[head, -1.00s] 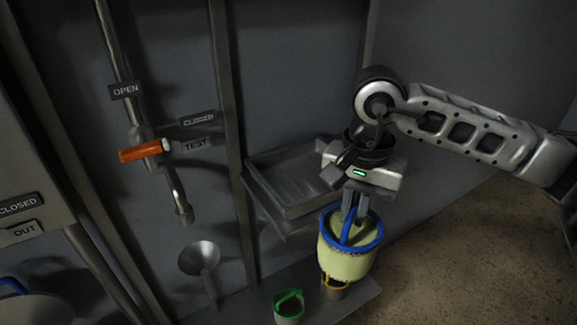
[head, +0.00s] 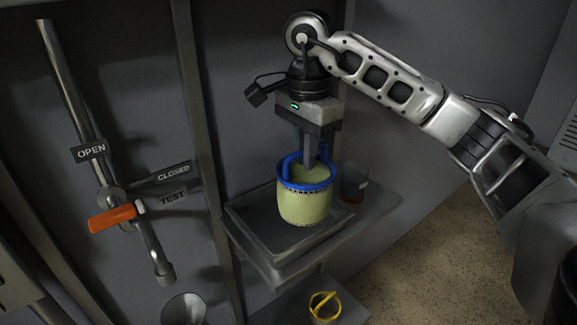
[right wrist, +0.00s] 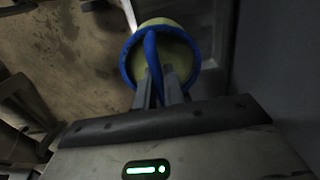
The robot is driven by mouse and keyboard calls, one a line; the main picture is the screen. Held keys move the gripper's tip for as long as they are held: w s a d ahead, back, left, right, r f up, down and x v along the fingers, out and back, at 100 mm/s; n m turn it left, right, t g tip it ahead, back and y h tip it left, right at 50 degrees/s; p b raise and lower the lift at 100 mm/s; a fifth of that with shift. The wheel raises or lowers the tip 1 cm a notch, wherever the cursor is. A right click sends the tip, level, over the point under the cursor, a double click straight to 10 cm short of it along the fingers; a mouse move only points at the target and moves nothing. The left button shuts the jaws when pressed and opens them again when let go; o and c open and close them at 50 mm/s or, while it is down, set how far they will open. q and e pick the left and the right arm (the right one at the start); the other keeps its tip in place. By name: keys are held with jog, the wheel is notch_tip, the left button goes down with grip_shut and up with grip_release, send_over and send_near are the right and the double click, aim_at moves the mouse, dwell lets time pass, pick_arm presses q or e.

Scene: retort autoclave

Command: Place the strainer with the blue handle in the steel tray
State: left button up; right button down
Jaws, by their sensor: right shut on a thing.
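The strainer with the blue handle (head: 306,207) has a pale yellow-green body and a blue rim. It is upright in the head view and hangs from my right gripper (head: 311,162), which is shut on its blue handle. The strainer also shows in the right wrist view (right wrist: 182,62), with the right gripper's fingers (right wrist: 162,82) at the handle. The steel tray (head: 243,236) is a shallow grey tray on a shelf. The strainer is over the tray in the head view and hides part of it; I cannot tell whether its bottom touches. My left gripper is not in view.
A dark, see-through cup (head: 354,184) stands on the shelf right of the tray. A yellow-handled strainer (head: 324,308) is on a lower ledge. An orange valve lever (head: 112,217), a pipe and a funnel (head: 184,309) are at left. A wall post stands left of the tray.

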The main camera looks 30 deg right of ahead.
jog(key=w, duration=0.4)
jog(key=shift+a+r, duration=0.1)
jog(key=shift+a, duration=0.1)
jog(key=shift+w+f, duration=0.2)
jog(key=shift+f, duration=1.25)
notch_tip(320, 180, down, 4)
jog(key=shift+w+r+p, duration=0.1)
jog(key=shift+p, duration=0.45)
jog(key=shift+w+f, duration=0.1)
jog(key=shift+f, duration=0.3)
jog(key=c, duration=1.6)
grip_release()
jog(key=shift+o, duration=0.5)
